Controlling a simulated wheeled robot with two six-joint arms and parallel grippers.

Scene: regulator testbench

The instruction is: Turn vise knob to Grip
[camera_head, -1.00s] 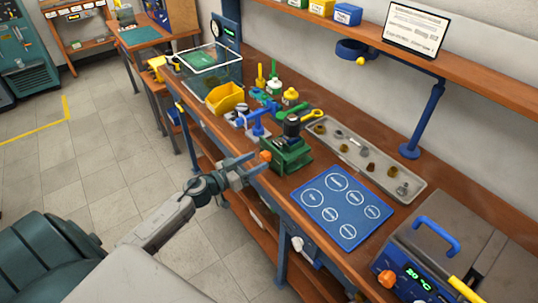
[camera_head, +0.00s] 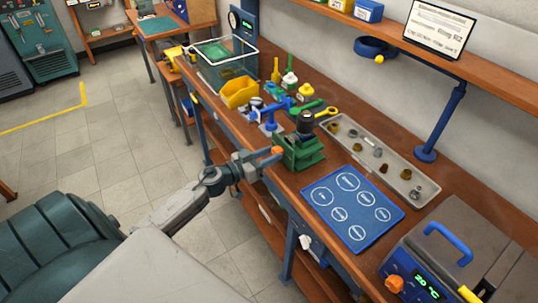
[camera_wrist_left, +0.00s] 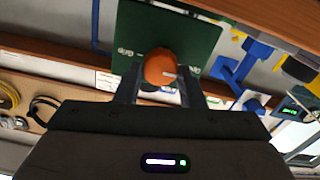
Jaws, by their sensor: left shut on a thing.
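The green vise (camera_head: 302,152) stands at the front edge of the bench with a black cylindrical part (camera_head: 304,122) upright in it. Its orange knob (camera_head: 277,150) faces the front side. My left gripper (camera_head: 268,157) is at the knob. In the left wrist view the orange knob (camera_wrist_left: 161,67) sits between the two fingers of my left gripper (camera_wrist_left: 160,85), which is shut on it. Behind it is the green vise face (camera_wrist_left: 190,32), with partly readable "Grip" lettering left of the knob. My right gripper is in neither view.
A blue mat with white circles (camera_head: 352,205) lies right of the vise. A grey tray of small parts (camera_head: 376,160) is behind it. A blue stand (camera_head: 269,120) and yellow bin (camera_head: 239,92) stand to the left. A heater unit (camera_head: 440,250) is at the right.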

